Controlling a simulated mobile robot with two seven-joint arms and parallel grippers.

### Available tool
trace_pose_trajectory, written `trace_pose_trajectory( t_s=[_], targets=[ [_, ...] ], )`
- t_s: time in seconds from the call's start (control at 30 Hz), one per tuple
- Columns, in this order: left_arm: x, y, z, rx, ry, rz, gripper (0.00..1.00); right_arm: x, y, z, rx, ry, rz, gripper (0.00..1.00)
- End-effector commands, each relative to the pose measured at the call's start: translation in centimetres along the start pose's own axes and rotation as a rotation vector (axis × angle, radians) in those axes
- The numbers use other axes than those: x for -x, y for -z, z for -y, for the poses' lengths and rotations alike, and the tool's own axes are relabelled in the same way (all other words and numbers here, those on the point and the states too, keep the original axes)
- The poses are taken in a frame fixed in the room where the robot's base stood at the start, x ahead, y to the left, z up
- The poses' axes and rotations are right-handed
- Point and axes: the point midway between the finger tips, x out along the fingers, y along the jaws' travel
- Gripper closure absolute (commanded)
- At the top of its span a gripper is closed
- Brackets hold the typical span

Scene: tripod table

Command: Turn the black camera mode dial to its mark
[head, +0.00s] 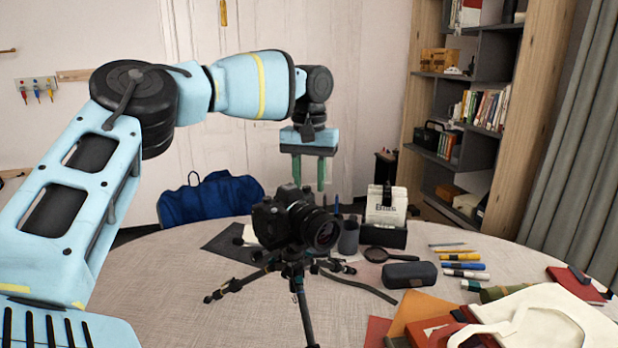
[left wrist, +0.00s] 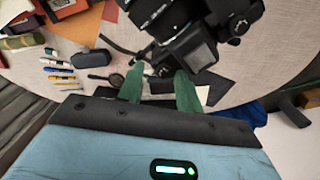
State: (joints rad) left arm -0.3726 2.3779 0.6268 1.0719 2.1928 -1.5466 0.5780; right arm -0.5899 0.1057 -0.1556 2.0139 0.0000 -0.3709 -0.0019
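A black camera (head: 290,218) stands on a dark tripod (head: 298,280), its lens facing the front right. It also shows in the left wrist view (left wrist: 190,45). Dark round knobs show on its top there, one at the right (left wrist: 240,20) and one near the fingertips (left wrist: 163,70); I cannot tell which is the mode dial, and its mark cannot be made out. My left gripper (head: 308,186) points down above and slightly right of the camera body, its green fingers apart and empty. The fingers (left wrist: 158,78) also show in the left wrist view. My right gripper is out of view.
The tripod stands on a round table (head: 240,310). Behind and right of it are a dark holder (head: 385,235), a magnifying glass (head: 385,254), a dark case (head: 410,275) and several markers (head: 465,265). Books and a cream object (head: 545,320) lie at right.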

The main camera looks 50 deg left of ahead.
Motion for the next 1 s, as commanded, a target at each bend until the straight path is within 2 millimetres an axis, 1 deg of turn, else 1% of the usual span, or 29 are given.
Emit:
trace_pose_trajectory(
  t_s=[0.03,0.5,0.63,0.77,1.0],
  targets=[
    [-0.08,0.02,0.25,0.003,0.004,0.002,0.61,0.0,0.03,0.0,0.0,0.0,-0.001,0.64],
    [-0.18,0.01,0.37,0.004,0.007,0.004,0.61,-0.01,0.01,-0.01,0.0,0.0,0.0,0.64],
    [-0.2,0.01,0.39,-0.022,0.007,0.005,0.61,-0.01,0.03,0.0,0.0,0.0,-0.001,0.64],
    [-0.2,0.01,0.4,-0.098,0.008,0.005,0.61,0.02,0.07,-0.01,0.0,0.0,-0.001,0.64],
    [-0.11,0.0,0.3,-0.328,0.007,0.004,0.61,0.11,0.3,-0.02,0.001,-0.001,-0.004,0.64]
  ],
)
